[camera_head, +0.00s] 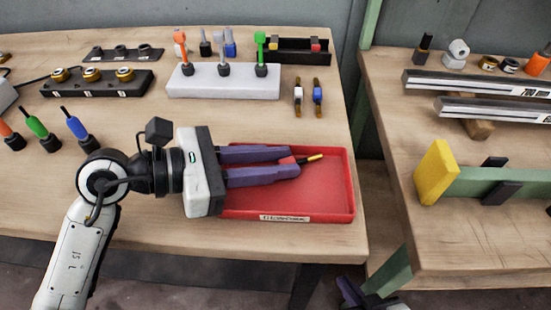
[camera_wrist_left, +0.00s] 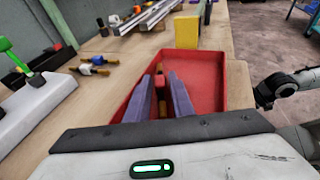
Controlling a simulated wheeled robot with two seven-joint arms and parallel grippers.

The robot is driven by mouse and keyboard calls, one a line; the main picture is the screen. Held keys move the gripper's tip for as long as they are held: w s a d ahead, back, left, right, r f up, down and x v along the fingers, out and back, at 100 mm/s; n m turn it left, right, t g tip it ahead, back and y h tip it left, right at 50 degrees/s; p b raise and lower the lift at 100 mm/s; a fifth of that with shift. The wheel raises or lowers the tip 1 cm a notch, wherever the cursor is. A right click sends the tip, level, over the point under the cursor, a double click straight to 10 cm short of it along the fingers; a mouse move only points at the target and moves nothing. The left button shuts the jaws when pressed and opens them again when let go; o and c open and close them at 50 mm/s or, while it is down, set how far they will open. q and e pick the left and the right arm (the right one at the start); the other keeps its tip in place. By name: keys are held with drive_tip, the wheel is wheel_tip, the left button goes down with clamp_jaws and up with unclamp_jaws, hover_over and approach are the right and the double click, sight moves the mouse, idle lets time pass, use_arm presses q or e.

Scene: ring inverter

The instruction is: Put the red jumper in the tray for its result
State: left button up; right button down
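My left gripper (camera_head: 298,165) reaches over the red tray (camera_head: 347,205), its two purple fingers closed around the red jumper (camera_head: 287,160). The jumper's gold pin (camera_head: 315,157) sticks out past the fingertips to the right. In the left wrist view the red jumper (camera_wrist_left: 159,81) shows between the fingertips, with the tray (camera_wrist_left: 200,65) around and below. How far it is above the tray floor is hard to tell. The tray's front label is too small to read. Part of my right gripper (camera_head: 350,292) shows low at the bottom edge; its finger opening is unclear.
White and blue jumpers (camera_head: 318,95) lie behind the tray. A white block (camera_head: 222,82) with orange, grey and green plugs stands further back, beside a black holder (camera_head: 290,52). A gap separates this table from the right bench (camera_head: 460,240), where a yellow block (camera_head: 436,172) stands.

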use_arm(q)
drive_tip(key=shift+r, duration=0.1)
drive_tip(key=shift+a+r, duration=0.1)
drive_tip(key=shift+a, duration=0.05)
drive_tip(key=b+v, duration=0.1)
drive_tip(key=v, duration=0.9)
drive_tip(key=shift+s+a, duration=0.1)
drive_tip(key=shift+a, duration=0.2)
drive_tip(key=shift+s+a+r, duration=0.2)
drive_tip(key=shift+a+r, duration=0.1)
drive_tip(key=shift+a, duration=0.15)
